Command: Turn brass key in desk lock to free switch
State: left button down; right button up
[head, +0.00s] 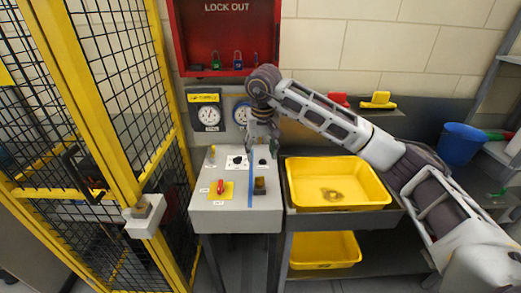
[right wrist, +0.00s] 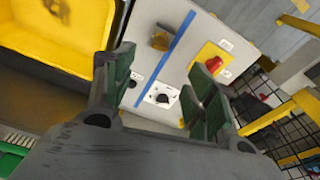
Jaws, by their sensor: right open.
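The desk (head: 235,218) has a pale top with a blue stripe (head: 250,190). A red switch (head: 221,187) sits on a yellow plate left of the stripe. It also shows in the right wrist view (right wrist: 213,64). Behind it is a white plate with a dark round lock (head: 237,162), seen between my fingers in the wrist view (right wrist: 163,98). A brass-coloured piece (head: 260,185) stands right of the stripe and also shows in the wrist view (right wrist: 160,40); I cannot tell whether it is the key. My right gripper (head: 263,150) is open and empty above the desk's back part.
A yellow tray (head: 337,204) lies on a cart right of the desk, with another yellow tray (head: 325,262) below. A yellow-framed mesh fence (head: 158,110) stands at left. A red lockout box (head: 222,70) and gauges (head: 209,116) are behind. A blue bucket (head: 459,144) is far right.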

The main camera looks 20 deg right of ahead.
aim_at(259, 177)
jog(key=shift+w+f+p, duration=0.35)
jog(key=shift+f, duration=1.95)
jog(key=shift+w+f+p, duration=0.35)
jog(key=shift+f+p, duration=0.05)
jog(key=shift+f, duration=1.85)
jog(key=shift+w+f+p, duration=0.35)
jog(key=shift+f, duration=1.95)
jog(key=c, duration=1.2)
jog(key=shift+m, duration=0.3)
jog(key=shift+m+b, duration=0.45)
jog(key=shift+m, duration=0.75)
jog(key=shift+m+h, duration=0.3)
